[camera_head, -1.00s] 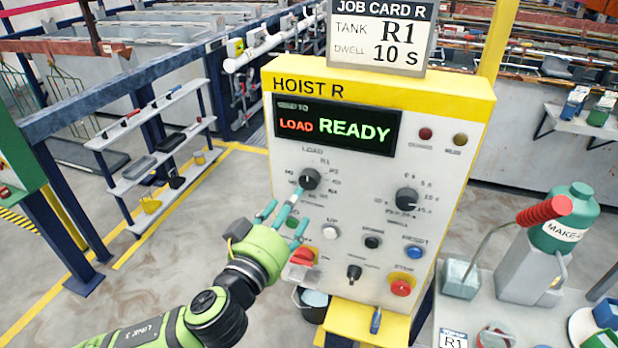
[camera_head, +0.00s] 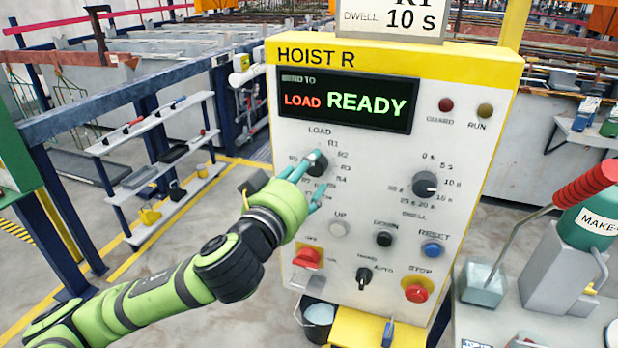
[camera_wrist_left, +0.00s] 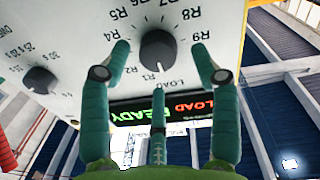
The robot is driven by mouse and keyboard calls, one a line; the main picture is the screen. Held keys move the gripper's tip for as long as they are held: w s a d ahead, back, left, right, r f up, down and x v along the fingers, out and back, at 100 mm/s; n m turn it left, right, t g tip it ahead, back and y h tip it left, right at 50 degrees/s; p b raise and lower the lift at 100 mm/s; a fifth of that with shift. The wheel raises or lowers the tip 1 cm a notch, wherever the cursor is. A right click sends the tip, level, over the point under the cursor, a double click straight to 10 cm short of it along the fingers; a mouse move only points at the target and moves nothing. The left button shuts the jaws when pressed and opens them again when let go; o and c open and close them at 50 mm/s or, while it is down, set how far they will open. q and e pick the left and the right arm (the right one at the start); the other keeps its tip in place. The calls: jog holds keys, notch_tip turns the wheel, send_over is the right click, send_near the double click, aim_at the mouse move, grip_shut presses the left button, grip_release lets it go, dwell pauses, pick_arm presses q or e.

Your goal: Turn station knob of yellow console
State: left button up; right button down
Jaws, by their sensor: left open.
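The yellow-topped console (camera_head: 480,74) labelled HOIST R stands in the middle of the head view, its display reading LOAD READY. Its black station knob (camera_head: 317,166) sits at the upper left of the panel, ringed by LOAD and R labels; fingers partly cover it. My left gripper (camera_head: 314,178) is open at this knob. In the left wrist view the knob (camera_wrist_left: 158,52) shows upside down between the spread teal fingers of the left gripper (camera_wrist_left: 160,65), the third finger below it. Its white line points toward the R1 and LOAD side. Contact cannot be told. My right gripper is not in view.
The dwell knob (camera_head: 425,184) is to the right on the panel. Below are the UP button (camera_head: 340,228), DOWN button (camera_head: 384,239), blue RESET button (camera_head: 432,250) and red STOP button (camera_head: 416,293). A red-handled lever (camera_head: 585,186) stands at the right.

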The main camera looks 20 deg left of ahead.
pick_arm(q)
jog(key=shift+w+d, duration=0.15)
jog(key=shift+w, duration=0.65)
jog(key=shift+r, duration=0.1)
jog(key=c, duration=1.1)
jog(key=shift+r+p, duration=0.1)
jog(key=shift+p, duration=0.2)
jog(key=shift+c, duration=0.2)
